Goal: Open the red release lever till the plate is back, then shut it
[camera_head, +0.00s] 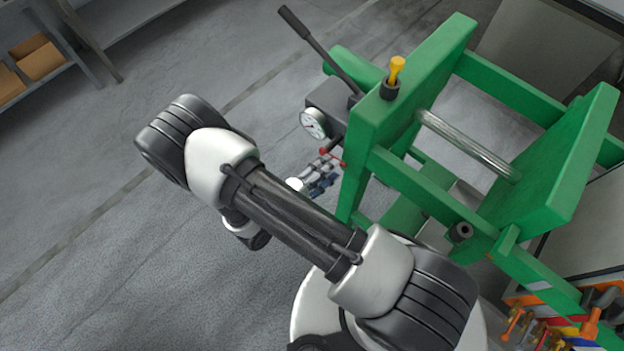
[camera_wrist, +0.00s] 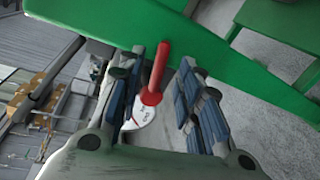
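The red release lever (camera_wrist: 157,70) shows in the wrist view as a rod with a round red end, in front of the green frame. In the head view, small red parts (camera_head: 324,152) show just beyond my gripper (camera_head: 320,176), below the gauge. In the wrist view, my gripper (camera_wrist: 163,85) is open, and the lever shows in the gap between its blue-padded fingers. I cannot tell whether either finger touches it. A steel rod (camera_head: 468,145) runs between two upright green plates in the head view. I cannot tell which part is the plate in the task.
A green press frame (camera_head: 435,180) fills the right side. Valves (camera_head: 550,330) stand at lower right. The grey floor at left is clear up to a shelf (camera_head: 45,65).

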